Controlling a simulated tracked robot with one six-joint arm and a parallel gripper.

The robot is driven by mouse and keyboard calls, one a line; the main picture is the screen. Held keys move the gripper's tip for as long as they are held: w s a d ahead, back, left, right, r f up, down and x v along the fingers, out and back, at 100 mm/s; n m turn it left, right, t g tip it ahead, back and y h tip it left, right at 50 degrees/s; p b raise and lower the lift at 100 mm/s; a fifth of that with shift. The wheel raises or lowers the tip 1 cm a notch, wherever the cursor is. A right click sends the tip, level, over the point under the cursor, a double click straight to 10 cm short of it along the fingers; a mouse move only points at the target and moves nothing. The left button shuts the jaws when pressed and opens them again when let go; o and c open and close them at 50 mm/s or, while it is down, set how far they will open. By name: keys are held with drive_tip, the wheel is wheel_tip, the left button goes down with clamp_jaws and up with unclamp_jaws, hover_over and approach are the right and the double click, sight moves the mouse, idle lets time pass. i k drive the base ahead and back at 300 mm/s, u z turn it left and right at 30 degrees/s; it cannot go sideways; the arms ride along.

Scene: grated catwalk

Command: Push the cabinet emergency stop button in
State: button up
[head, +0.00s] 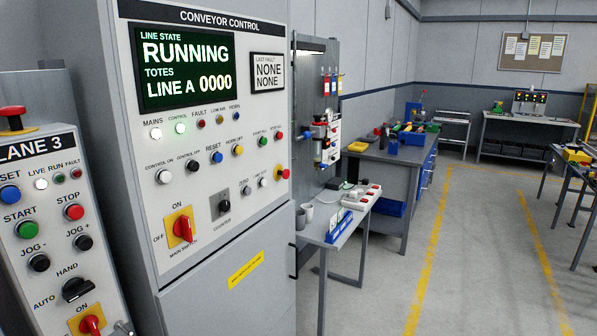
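The grey conveyor control cabinet (225,292) fills the left middle of the head view. A red button with a yellow base (284,173) sits at the right edge of its panel, seen at an angle. It looks like the cabinet emergency stop, but its label is not readable and I cannot tell whether it is in or out. The cabinet screen (187,68) reads "RUNNING", "LINE A 0000". The last fault display (268,72) reads "NONE NONE". My gripper is not identifiable in this view.
A Lane 3 panel (45,190) at left has its own red mushroom button (12,118) on top. A red main switch (183,228) is lower on the cabinet. A small side table (335,222) and workbench (385,150) stand to the right. The floor (480,260) beyond is open.

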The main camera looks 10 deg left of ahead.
sight(285, 174)
drive_tip(key=u, duration=0.1)
drive_tip(key=i, duration=0.75)
drive_tip(key=u, duration=0.5)
drive_tip(key=i, duration=0.7)
drive_tip(key=u, duration=0.85)
drive_tip(key=i, duration=0.7)
drive_tip(key=u, duration=0.4)
